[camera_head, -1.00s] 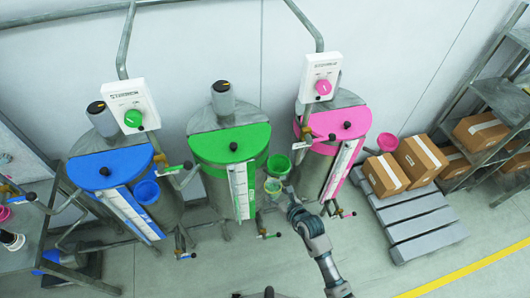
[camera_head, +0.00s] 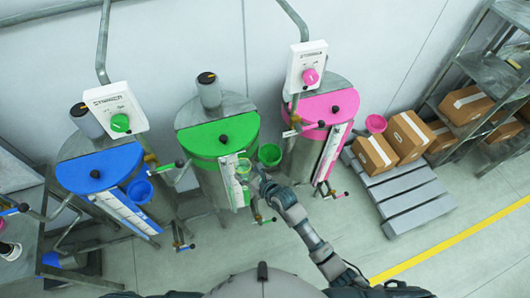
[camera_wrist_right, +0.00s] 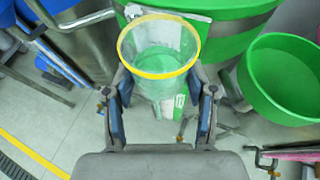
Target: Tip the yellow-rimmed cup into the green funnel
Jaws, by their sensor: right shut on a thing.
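The clear cup with a yellow rim (camera_head: 243,166) is held in front of the green drum; in the right wrist view (camera_wrist_right: 160,50) its open mouth shows. It looks roughly upright. I cannot tell its contents, as green shows through its wall. My right gripper (camera_head: 253,174) is shut on the cup, with a finger on each side in the wrist view (camera_wrist_right: 160,92). The green funnel (camera_head: 269,155) is on the right side of the green drum, just right of the cup and apart from it; it also shows in the wrist view (camera_wrist_right: 283,82). My left gripper is out of view.
The green drum (camera_head: 215,138) stands between a blue drum (camera_head: 98,170) and a pink drum (camera_head: 325,105). Blue (camera_head: 139,191) and pink (camera_head: 376,123) funnels sit beside their drums. Valve handles stick out below. Boxes (camera_head: 375,153) stand on a pallet (camera_head: 410,195) at right.

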